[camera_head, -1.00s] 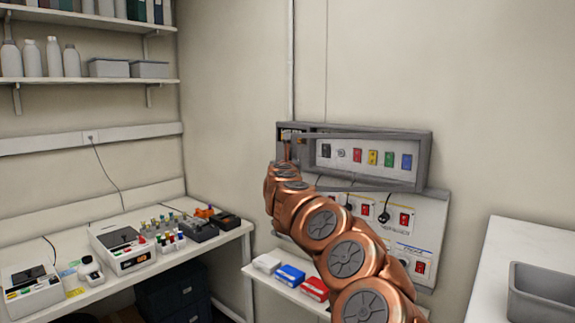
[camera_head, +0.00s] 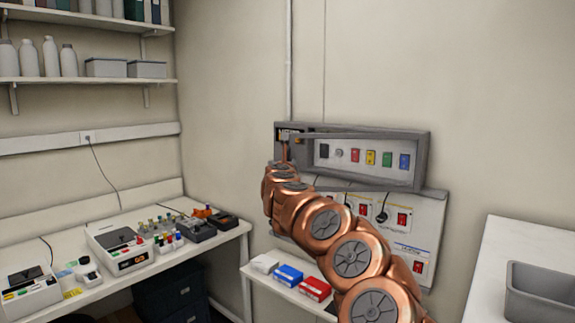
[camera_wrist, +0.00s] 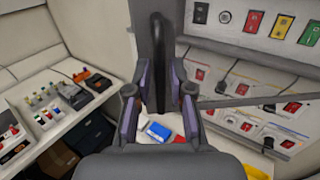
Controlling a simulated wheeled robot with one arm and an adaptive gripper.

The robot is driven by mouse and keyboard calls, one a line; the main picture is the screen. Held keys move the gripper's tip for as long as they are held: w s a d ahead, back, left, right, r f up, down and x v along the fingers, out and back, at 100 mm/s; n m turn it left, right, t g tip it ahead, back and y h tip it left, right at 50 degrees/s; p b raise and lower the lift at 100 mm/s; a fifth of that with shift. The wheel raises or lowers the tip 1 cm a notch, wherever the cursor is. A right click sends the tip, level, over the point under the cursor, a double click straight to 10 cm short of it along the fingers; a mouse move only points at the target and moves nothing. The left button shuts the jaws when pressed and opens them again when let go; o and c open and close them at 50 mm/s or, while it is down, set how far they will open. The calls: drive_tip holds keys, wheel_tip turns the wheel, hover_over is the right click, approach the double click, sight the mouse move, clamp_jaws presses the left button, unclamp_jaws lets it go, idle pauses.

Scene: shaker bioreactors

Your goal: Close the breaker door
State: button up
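The grey breaker box (camera_head: 422,160) is on the wall in the head view. A row of coloured switches shows in it. A grey slab, which looks like the breaker door (camera_wrist: 146,22), stands upright at the top of the wrist view with a dark vertical handle (camera_wrist: 157,55) on it. My gripper (camera_wrist: 158,88) is open, with its two fingers apart on either side of the handle's lower part. I see gaps beside the handle; whether a finger touches it I cannot tell. In the head view my arm hides most of the gripper and the box's lower left.
A panel of red switches with plugs and cords (camera_head: 402,219) is below the box. A small shelf (camera_head: 262,281) under it holds white, blue and red boxes. A bench with instruments (camera_head: 205,250) is at left. A white counter with a grey bin (camera_head: 540,292) is at right.

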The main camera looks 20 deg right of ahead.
drive_tip(key=v, duration=1.1)
idle(0.3)
drive_tip(key=shift+s+a, duration=0.1)
